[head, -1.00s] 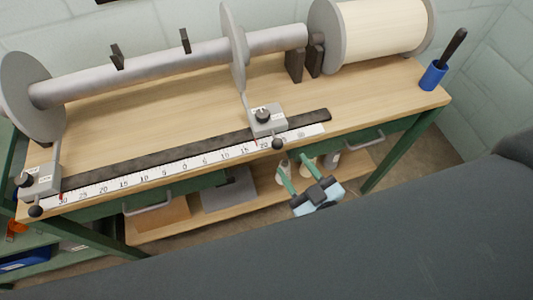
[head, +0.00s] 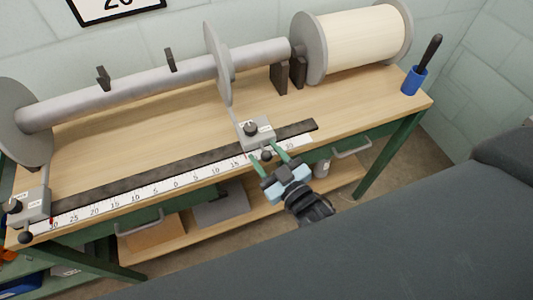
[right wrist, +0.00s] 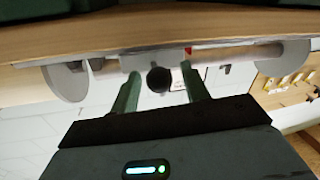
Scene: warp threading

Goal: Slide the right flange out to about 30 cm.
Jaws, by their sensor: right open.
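The right flange (head: 217,65) is a grey disc on the roller. Its carriage (head: 256,131) sits on the dark rail, with a red pointer (head: 249,156) just past the 15 mark on the right side of the white scale (head: 150,188). A black ball knob (head: 266,156) sticks out from the carriage's front; it also shows in the right wrist view (right wrist: 160,80). My right gripper (head: 264,152) is open, its green fingers on either side of the knob, with visible gaps in the right wrist view (right wrist: 160,92). My left gripper is out of view.
The left flange (head: 20,122) and its carriage (head: 30,205) are at the far left, by the 30 mark. The dark rail (head: 300,128) is clear right of the right carriage. A cream-wound drum (head: 355,38) and blue cup (head: 413,80) stand farther right.

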